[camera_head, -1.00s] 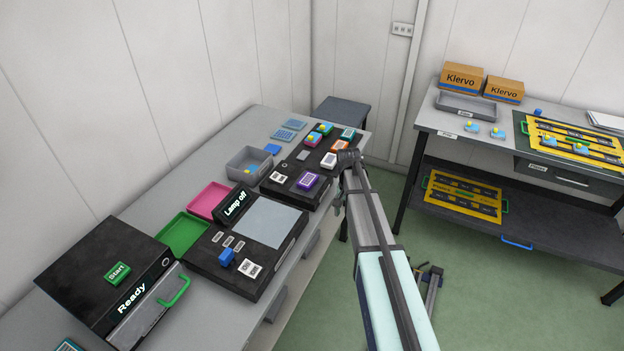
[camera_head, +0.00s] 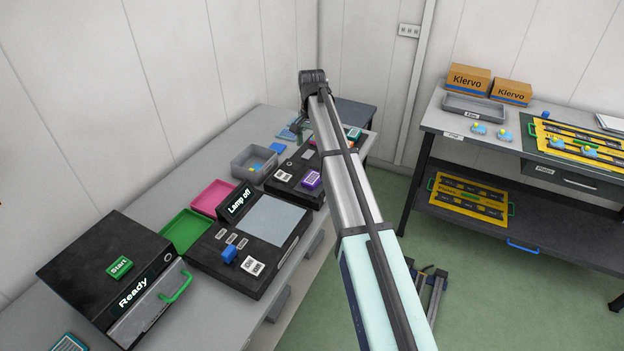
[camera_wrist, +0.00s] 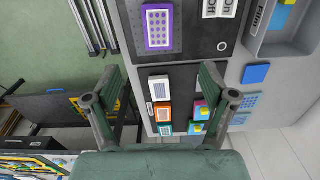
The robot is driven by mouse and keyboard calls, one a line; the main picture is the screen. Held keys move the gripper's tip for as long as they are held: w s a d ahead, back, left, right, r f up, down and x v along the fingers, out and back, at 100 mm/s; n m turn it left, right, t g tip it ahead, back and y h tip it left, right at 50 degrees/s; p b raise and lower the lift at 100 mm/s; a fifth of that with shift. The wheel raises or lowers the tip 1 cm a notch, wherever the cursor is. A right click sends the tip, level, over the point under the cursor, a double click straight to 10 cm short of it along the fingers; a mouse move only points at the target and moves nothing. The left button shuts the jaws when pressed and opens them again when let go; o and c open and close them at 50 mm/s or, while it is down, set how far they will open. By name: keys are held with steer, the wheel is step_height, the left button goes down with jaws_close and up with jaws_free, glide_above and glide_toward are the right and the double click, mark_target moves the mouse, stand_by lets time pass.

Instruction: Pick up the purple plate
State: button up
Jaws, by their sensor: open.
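The purple plate (camera_head: 312,179) is a small rectangular piece with a pale grid on its face. It lies flat on the dark panel unit near the table's right edge. In the wrist view the plate (camera_wrist: 158,28) is at the top, on a dotted dark pad. In the head view my arm hides part of the table and most of the gripper.
A grey bin (camera_head: 254,163) stands left of the panel unit (camera_head: 290,186). A Lamp off box (camera_head: 265,222) stands nearer.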

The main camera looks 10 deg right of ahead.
steer(key=p, duration=0.2)
glide_above(313, 178)
step_height(313, 178, down, 8)
steer(key=shift+w+a, duration=0.15)
steer(key=shift+f+p, duration=1.3)
steer(key=shift+f, duration=1.3)
steer(key=shift+c, duration=0.3)
steer(key=c, duration=1.2)
